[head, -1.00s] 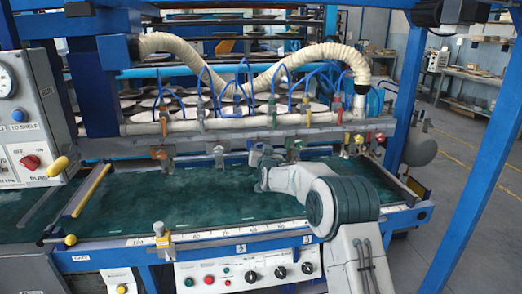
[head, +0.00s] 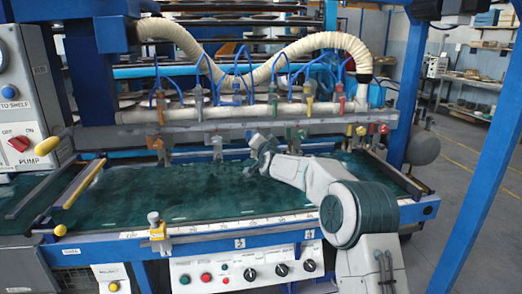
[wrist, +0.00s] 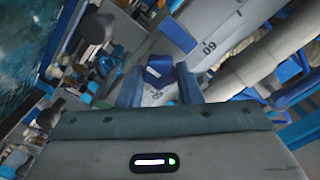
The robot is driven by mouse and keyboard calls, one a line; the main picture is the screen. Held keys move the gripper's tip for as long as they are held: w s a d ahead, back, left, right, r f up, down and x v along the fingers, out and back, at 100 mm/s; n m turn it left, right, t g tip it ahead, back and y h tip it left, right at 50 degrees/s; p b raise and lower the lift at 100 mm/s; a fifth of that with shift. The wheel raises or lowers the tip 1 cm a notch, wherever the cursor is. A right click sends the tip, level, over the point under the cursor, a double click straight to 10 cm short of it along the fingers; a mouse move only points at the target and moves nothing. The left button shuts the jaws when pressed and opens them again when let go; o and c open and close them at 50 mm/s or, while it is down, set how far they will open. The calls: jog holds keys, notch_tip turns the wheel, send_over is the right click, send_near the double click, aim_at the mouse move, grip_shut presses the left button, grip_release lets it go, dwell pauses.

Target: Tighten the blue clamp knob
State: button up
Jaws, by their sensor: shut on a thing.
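The blue clamp knob (wrist: 158,70) shows in the wrist view as a dark blue block between the two fingers of my gripper (wrist: 159,88). The fingers stand on both sides of it and are shut on it. In the head view my gripper (head: 256,150) is just below the pipe rail, above the back of the green bed. The knob cannot be made out clearly there, because my gripper and wrist cover that spot. How far the knob is turned cannot be told.
A ribbed cream hose (head: 270,70) loops above. The green bed (head: 150,200) is clear at left. A yellow-and-grey clamp (head: 156,230) stands on the front edge.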

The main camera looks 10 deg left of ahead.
jog(key=m+b, duration=0.3)
jog(key=m, duration=0.1)
jog(key=shift+f+m+b, duration=0.2)
jog(key=shift+m+b, duration=0.1)
jog(key=shift+b, duration=0.1)
jog(key=m+b, duration=0.2)
jog(key=m, duration=0.2)
jog(key=shift+m, duration=0.3)
jog(key=m+b, duration=0.2)
jog(key=m, duration=0.2)
jog(key=shift+m, duration=0.3)
jog(key=shift+m+b, duration=0.9)
jog(key=shift+m, duration=1.3)
jog(key=o, duration=1)
jog(key=shift+c, duration=0.2)
jog(key=b+v, duration=0.6)
jog(key=v, duration=0.8)
jog(key=shift+b, duration=0.3)
